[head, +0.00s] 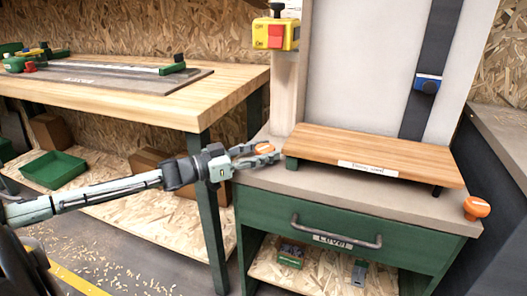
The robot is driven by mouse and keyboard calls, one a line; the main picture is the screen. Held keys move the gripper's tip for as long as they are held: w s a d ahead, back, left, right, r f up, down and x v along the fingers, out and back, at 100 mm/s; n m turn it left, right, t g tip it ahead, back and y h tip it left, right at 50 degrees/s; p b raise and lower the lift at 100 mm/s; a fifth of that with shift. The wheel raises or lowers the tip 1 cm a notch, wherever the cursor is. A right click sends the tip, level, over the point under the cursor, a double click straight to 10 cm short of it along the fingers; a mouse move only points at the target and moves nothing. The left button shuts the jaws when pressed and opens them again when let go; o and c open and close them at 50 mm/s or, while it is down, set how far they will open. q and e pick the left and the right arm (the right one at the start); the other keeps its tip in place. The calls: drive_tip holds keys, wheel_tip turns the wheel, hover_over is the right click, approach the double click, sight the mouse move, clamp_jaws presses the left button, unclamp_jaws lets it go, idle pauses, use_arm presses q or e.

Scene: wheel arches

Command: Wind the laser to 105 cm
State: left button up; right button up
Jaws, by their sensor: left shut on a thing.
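My left gripper (262,156) reaches in from the left and is shut on an orange knob (265,149) at the left side of the grey worktop (330,184). The fingers cover part of the knob. A small blue device (428,84) with a dark knob sits on a dark upright rail (418,118) in front of a pale panel; it may be the laser. I cannot read any scale. A second orange knob (477,207) is at the worktop's right front corner. My right gripper is not in view.
A wooden board (375,150) with a label stands on the worktop beside my gripper. A yellow switch box with a red button (276,35) is above. Below is a green drawer (280,222) with a handle. A wooden workbench (130,100) stands at left.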

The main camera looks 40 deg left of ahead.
use_arm(q)
drive_tip(key=o, duration=0.9)
drive_tip(key=shift+v, duration=5.95)
